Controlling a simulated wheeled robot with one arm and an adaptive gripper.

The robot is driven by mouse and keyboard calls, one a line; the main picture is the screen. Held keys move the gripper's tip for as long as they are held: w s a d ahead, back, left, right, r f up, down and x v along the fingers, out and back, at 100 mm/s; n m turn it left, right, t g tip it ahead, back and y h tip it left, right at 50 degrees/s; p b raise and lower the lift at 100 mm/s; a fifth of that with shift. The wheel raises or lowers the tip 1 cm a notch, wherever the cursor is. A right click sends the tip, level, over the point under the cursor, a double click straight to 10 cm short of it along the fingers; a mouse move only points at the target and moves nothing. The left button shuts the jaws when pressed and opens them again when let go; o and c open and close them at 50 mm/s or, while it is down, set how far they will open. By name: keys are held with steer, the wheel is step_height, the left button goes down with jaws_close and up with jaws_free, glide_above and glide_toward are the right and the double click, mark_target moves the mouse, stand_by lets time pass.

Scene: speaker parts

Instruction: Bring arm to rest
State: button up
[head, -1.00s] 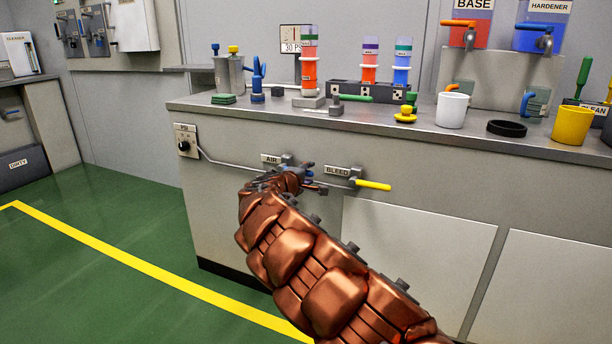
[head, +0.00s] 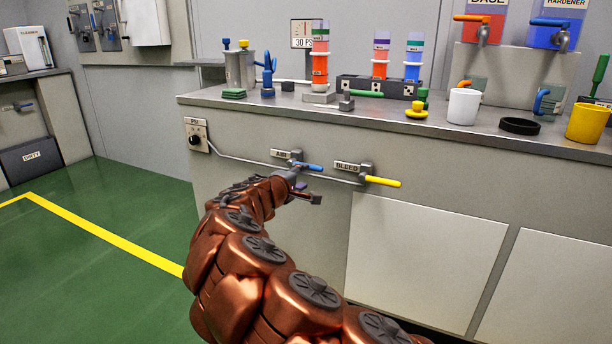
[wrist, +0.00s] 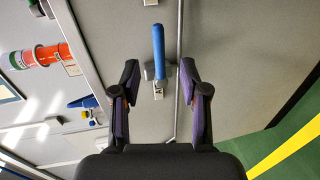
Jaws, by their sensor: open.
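My gripper (head: 308,190) is at the end of my copper-coloured arm, in front of the bench's front panel, close to the blue AIR valve handle (head: 308,167). In the wrist view my gripper (wrist: 160,100) is open, its two dark fingers with purple inner faces wide apart and nothing between them. The blue handle also shows in the wrist view (wrist: 158,50), just beyond the fingertips and apart from them. In the head view the handle points right along the panel.
The yellow BLEED handle (head: 384,181) sticks out to the right of the AIR valve. A PSI knob (head: 195,140) is at the panel's left. The bench top (head: 440,128) holds cups, cartridges and small parts. Green floor (head: 110,210) lies open at left.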

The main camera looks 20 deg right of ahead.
steer(key=shift+s+a+r, duration=0.1)
steer(key=shift+s+a, duration=0.15)
steer(key=shift+s, duration=0.1)
